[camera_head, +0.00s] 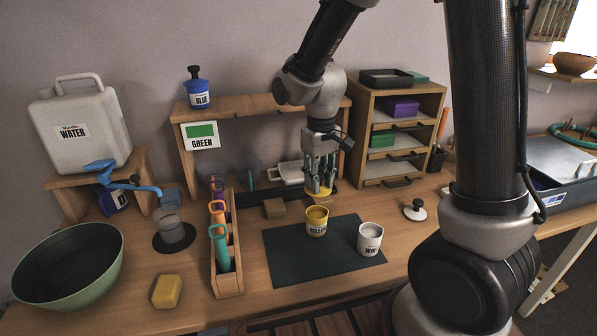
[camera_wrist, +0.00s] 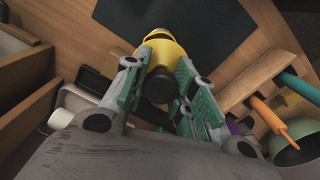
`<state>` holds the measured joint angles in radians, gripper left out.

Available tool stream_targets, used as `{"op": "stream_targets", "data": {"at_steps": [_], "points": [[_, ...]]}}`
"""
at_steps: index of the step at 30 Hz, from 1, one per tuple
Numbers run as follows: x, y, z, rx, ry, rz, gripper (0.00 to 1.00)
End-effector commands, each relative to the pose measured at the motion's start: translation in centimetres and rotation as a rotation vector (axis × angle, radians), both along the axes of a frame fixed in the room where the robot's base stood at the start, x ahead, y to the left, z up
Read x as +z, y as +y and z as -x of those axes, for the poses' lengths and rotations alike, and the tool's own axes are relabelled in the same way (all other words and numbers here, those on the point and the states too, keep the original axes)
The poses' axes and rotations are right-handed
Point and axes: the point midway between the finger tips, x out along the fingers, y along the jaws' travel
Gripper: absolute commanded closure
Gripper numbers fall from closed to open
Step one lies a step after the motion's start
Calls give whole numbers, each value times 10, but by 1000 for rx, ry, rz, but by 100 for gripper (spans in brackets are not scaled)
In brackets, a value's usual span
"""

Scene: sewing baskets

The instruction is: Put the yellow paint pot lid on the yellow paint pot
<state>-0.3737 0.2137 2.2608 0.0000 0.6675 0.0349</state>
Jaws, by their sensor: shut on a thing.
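The yellow paint pot (camera_head: 317,226) stands upright on the dark mat, its top showing yellow. My gripper (camera_head: 320,188) is above and just behind the pot, pointing down. It is shut on the yellow paint pot lid (camera_head: 321,196), whose yellow edge shows below the fingertips, apart from the pot. In the wrist view the lid (camera_wrist: 174,55) is yellow, with its dark knob (camera_wrist: 157,86) between the green-padded fingers. The pot is mostly or wholly hidden behind the lid there.
A white pot (camera_head: 370,240) stands right of the yellow pot on the dark mat (camera_head: 290,262). A white lid with a black knob (camera_head: 414,210) lies farther right. A wooden tool rack (camera_head: 228,277) stands left of the mat, and a brown block (camera_head: 274,208) lies behind it.

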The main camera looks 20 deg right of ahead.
Motion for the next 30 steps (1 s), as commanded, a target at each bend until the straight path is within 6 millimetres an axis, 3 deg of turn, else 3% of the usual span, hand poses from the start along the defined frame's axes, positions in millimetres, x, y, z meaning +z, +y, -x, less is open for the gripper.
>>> {"op": "stream_targets", "data": {"at_steps": [18, 30], "points": [[-52, 1, 1, 5, 2, 1, 88], [-62, 1, 1, 5, 0, 0, 88]]}}
